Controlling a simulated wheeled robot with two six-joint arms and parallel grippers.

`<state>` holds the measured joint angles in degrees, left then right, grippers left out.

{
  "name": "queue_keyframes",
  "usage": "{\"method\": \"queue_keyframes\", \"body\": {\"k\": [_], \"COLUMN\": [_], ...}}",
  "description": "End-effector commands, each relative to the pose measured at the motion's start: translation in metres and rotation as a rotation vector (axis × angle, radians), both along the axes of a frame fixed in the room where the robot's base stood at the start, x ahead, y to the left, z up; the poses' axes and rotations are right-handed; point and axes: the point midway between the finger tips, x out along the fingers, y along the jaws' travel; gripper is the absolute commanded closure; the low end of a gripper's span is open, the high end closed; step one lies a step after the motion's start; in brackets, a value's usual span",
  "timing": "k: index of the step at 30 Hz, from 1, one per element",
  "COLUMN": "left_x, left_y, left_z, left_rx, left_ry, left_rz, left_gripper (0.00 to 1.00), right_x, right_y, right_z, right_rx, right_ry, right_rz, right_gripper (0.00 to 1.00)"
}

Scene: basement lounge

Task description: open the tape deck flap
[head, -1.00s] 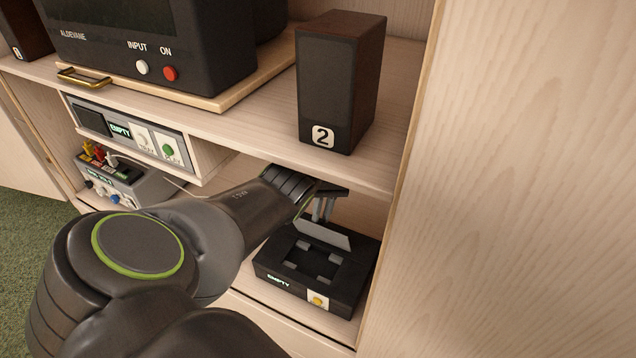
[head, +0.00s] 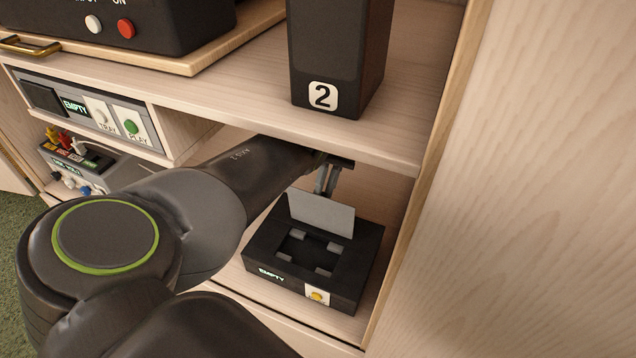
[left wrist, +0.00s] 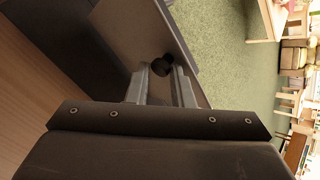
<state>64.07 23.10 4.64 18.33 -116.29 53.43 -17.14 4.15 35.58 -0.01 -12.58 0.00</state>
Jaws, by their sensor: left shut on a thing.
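The tape deck (head: 262,248) is a black box on the lower shelf, with a lit EMPTY label and a yellow button on its front. Its grey flap (head: 322,214) stands up steeply behind the open well. My left gripper (head: 328,182) reaches in under the upper shelf, behind the flap's top edge. In the left wrist view, the fingers (left wrist: 162,76) are shut on a dark knob (left wrist: 161,64) on the flap (left wrist: 128,28). The fingertips are partly hidden by the flap in the head view. My right gripper is not in view.
The upper shelf (head: 245,112) lies just above my left forearm and carries a speaker marked 2 (head: 335,50). A wooden side wall (head: 520,200) closes off the right. A player with TRAY and PLAY buttons (head: 85,108) and a grey box with plugs (head: 75,165) stand left.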

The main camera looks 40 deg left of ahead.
Motion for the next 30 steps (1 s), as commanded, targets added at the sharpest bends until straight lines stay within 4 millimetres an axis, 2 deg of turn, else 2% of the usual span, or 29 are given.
{"method": "queue_keyframes", "body": {"k": [1, 13, 14, 18, 30], "left_x": [-0.004, -0.005, -0.005, -0.005, -0.004], "left_y": [-0.008, -0.009, -0.009, -0.008, -0.006], "left_z": [-0.019, -0.018, -0.018, -0.018, -0.016], "left_rx": [-0.010, -0.009, -0.009, -0.009, -0.005], "left_ry": [0.001, 0.005, 0.005, 0.004, 0.002], "left_rz": [-0.004, -0.003, -0.003, -0.004, -0.004], "left_gripper": [1.00, 1.00, 0.75, 0.59, 0.59], "right_x": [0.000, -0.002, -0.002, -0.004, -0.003], "right_y": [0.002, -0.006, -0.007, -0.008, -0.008], "right_z": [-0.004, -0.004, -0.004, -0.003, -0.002], "right_rx": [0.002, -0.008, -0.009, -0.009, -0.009], "right_ry": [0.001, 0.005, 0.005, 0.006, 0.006], "right_rz": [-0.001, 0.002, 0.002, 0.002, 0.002], "right_gripper": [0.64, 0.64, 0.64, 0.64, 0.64]}}
